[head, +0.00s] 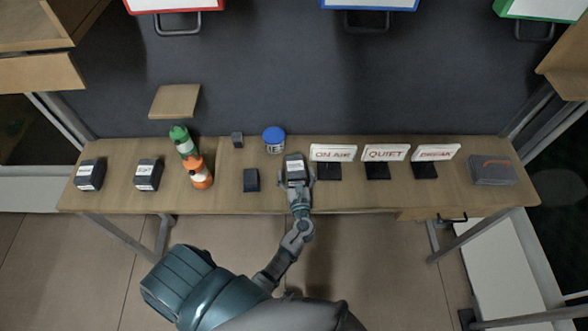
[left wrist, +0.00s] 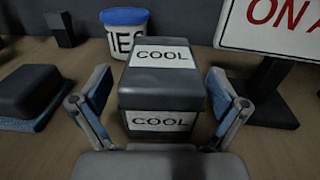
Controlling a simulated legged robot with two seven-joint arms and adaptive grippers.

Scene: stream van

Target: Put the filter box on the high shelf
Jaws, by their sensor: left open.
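A dark grey box (head: 295,163) with white labels reading COOL stands on the wooden table. It also fills the middle of the left wrist view (left wrist: 163,88). My left gripper (head: 297,178) is open, with one finger on each side of this box and gaps at both sides in the left wrist view. Two similar dark boxes with white labels, one at the far left (head: 90,175) and one beside it (head: 148,175), stand on the table; their labels are too small to read. I cannot tell which box is the filter box. A small wooden shelf (head: 175,101) is on the back wall.
Orange (head: 199,173) and green (head: 183,142) bottles stand left on the table (head: 225,197). A blue-lidded tub (head: 273,140) is behind the COOL box. Signs, including ON AIR (head: 332,153), stand at right. Higher wooden shelves are at upper left (head: 40,74) and right (head: 568,60).

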